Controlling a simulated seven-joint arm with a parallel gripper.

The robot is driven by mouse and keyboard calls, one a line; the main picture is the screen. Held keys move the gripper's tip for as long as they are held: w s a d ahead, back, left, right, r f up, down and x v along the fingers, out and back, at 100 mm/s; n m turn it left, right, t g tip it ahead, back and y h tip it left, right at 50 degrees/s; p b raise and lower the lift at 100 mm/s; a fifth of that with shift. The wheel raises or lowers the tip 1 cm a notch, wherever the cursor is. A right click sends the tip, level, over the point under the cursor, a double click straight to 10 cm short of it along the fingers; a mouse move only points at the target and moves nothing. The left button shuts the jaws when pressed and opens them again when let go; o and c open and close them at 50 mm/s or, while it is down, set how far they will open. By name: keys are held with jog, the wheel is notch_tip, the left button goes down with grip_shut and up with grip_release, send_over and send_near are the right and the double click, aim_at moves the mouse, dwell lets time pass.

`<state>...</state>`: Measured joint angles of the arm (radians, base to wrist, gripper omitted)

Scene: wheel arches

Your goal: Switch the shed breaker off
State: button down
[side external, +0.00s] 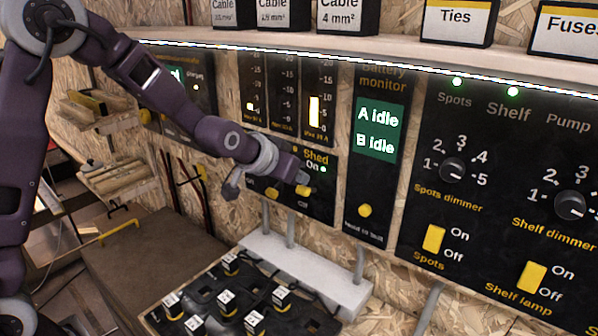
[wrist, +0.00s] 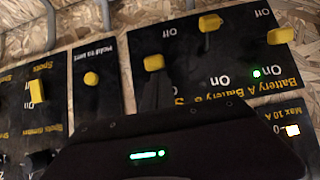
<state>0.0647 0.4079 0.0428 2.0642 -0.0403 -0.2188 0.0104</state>
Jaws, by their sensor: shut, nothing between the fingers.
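The shed breaker is on the dark battery panel, marked "Shed", "On" and "Off". Its yellow lever (side external: 303,191) shows in the side view, with a lit green lamp beside "On". The lever appears to sit toward the On side. My gripper (side external: 302,178) is shut and empty, its tips just above this lever in the picture. In the wrist view the panel is upside down. There the shed lever (wrist: 154,62) stands just ahead of the tips of my gripper (wrist: 157,85). I cannot tell whether they touch. My gripper hides part of the labels.
The neighbouring battery breaker lever (side external: 272,191) sits close to the left; it also shows in the wrist view (wrist: 210,22). The battery monitor (side external: 378,130) reads "A idle" and "B idle". A dimmer and switch panel (side external: 480,120) is on the right. A white ledge (side external: 300,268) is below.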

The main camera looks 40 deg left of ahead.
aim_at(299, 192)
jog(key=shift+s+f, duration=0.1)
jog(key=shift+s, duration=0.05)
jog(key=shift+s+f, duration=0.65)
jog(key=shift+f, duration=0.2)
jog(key=shift+s+f, duration=0.4)
jog(key=shift+f, duration=0.45)
jog(key=shift+r, duration=0.15)
jog(key=shift+r, duration=0.7)
jog(key=v, duration=0.7)
